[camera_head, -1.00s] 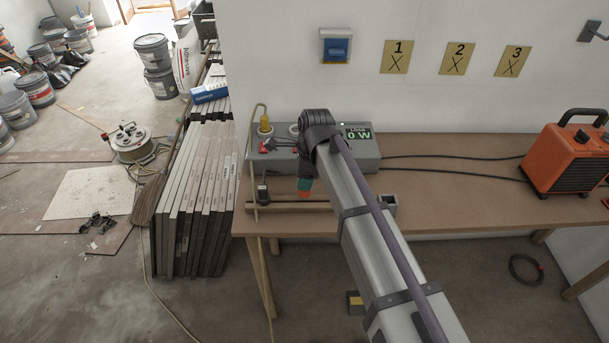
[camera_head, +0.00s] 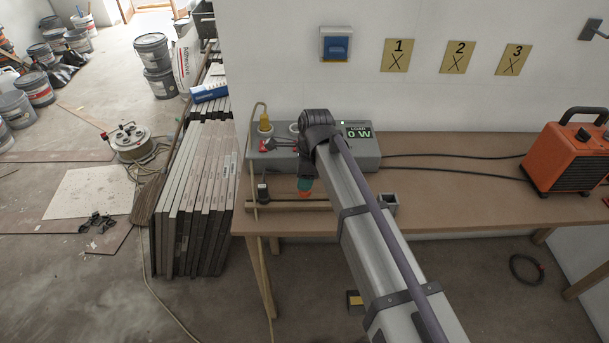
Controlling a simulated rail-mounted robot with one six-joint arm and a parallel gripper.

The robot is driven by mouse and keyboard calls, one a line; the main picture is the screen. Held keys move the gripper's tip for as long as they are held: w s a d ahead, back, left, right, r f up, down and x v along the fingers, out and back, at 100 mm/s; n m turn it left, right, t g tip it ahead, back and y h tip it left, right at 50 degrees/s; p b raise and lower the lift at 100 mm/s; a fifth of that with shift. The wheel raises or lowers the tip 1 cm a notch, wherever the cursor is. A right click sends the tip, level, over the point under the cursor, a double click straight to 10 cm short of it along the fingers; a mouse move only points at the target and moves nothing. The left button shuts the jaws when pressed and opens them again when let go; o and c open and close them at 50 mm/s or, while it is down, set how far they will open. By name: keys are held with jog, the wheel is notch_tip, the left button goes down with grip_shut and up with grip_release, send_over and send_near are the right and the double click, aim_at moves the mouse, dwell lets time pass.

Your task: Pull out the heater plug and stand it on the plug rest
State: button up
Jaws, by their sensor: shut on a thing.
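I cannot tell which plug belongs to the orange heater (camera_head: 567,155). A small grey open holder (camera_head: 388,202) stands at the bench's front edge; whether it is the plug rest is unclear.
The box and heater stand on a brown bench (camera_head: 460,190). Two black cables (camera_head: 450,157) run from the box towards the heater. A small black item (camera_head: 262,191) sits by wooden strips (camera_head: 288,206) in front. Tile stacks (camera_head: 195,190) stand left. The bench's middle is mostly clear.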

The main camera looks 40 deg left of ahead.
jog(key=shift+f+b, duration=1.3)
jog(key=o, duration=1.3)
jog(key=shift+c, duration=0.2)
jog(key=shift+r, duration=0.1)
jog(key=r+p, duration=0.6)
jog(key=shift+w+d, duration=0.25)
jog(key=shift+d, duration=0.15)
notch_tip(320, 180, up, 11)
jog(key=d+p, duration=0.1)
jog(key=p, duration=0.9)
jog(key=shift+w+d+f+p, duration=0.15)
jog(key=shift+w+f+p, duration=0.05)
jog(key=shift+w+p, duration=0.25)
